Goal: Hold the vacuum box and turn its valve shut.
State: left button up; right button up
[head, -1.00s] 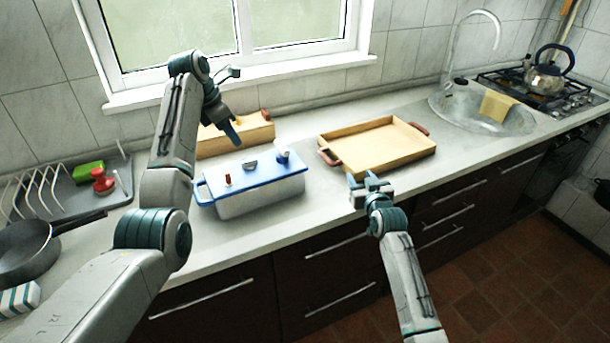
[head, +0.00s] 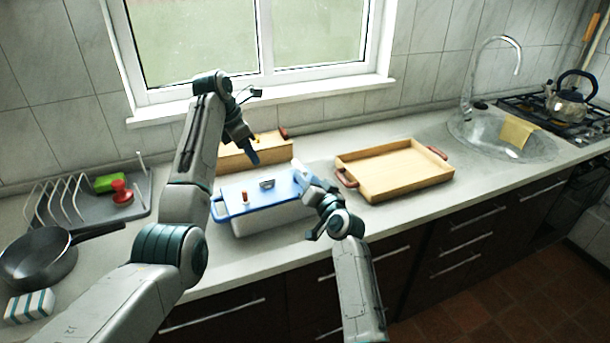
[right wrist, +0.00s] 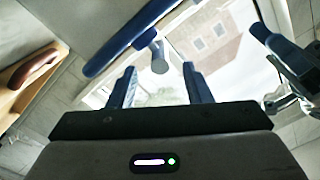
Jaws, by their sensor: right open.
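The vacuum box (head: 270,218), pale with a blue lid, stands on the counter. On the lid are a small red knob (head: 245,198) and a grey fitting (head: 267,184). The valve, at the lid's right end, is largely covered by my right gripper (head: 310,206) in the head view. In the right wrist view the blue-and-grey valve (right wrist: 158,58) shows ahead of the gap between the open, empty fingers of my right gripper (right wrist: 160,88).
A wooden tray (head: 395,188) with brown handles lies to the right of the box. A wooden box (head: 235,157) stands behind it by the wall. A dish rack (head: 75,200) and a black pan (head: 38,258) are at the left. The sink (head: 540,150) is far right.

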aim_at(306, 176)
jog(key=shift+x, duration=1.8)
